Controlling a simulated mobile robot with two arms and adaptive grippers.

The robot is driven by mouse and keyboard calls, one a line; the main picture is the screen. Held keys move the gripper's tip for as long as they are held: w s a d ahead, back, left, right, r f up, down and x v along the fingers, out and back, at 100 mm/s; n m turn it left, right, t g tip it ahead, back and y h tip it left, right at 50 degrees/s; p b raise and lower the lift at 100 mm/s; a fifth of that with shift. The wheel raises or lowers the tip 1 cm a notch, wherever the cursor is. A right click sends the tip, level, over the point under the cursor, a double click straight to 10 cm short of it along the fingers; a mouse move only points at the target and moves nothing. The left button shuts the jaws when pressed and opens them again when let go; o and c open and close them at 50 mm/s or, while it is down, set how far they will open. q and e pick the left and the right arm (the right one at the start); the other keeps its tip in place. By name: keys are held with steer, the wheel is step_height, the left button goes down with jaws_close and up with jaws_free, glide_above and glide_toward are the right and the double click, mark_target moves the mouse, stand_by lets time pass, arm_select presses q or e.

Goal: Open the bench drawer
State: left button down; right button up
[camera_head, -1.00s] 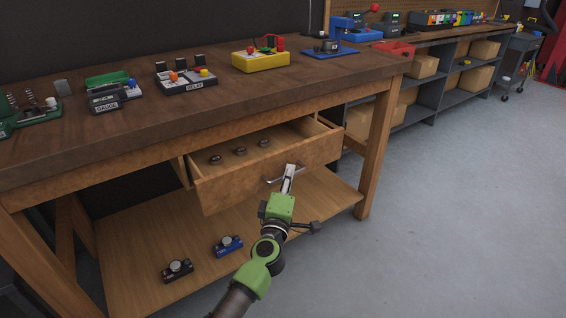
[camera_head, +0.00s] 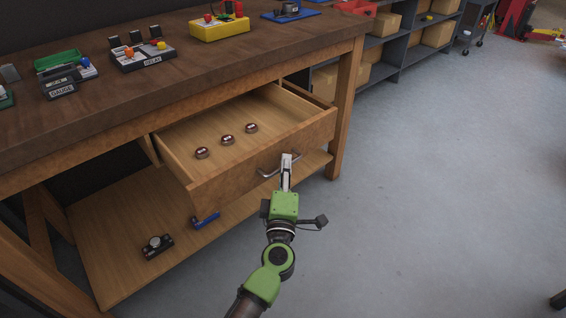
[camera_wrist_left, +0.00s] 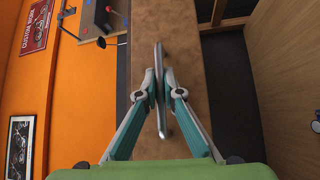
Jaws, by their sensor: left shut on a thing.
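The wooden bench drawer (camera_head: 270,158) is pulled well out from under the bench top in the head view. Several small dark round parts, among them one near the middle (camera_head: 227,140), sit on its floor. A metal bar handle (camera_head: 267,173) is on its front; it also shows in the left wrist view (camera_wrist_left: 159,70). My left gripper (camera_head: 287,158) is at the handle, and its fingers (camera_wrist_left: 158,92) are closed around the bar in the left wrist view. My right gripper is in neither view.
The bench top (camera_head: 100,118) carries a yellow box (camera_head: 220,28), a relay unit (camera_head: 143,56) and a gauge (camera_head: 60,84). The lower shelf (camera_head: 120,235) holds a black device (camera_head: 157,246) and a blue one (camera_head: 205,220).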

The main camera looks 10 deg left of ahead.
arm_select(q)
steer(key=shift+f, duration=0.1)
steer(key=c, duration=2.4)
jaws_free()
steer(key=shift+c, duration=0.2)
steer(key=s+d+f, duration=0.1)
steer(key=s, duration=1)
steer(key=shift+s+d+f, duration=0.15)
steer(key=shift+s+f, duration=0.1)
steer(key=shift+s, duration=0.15)
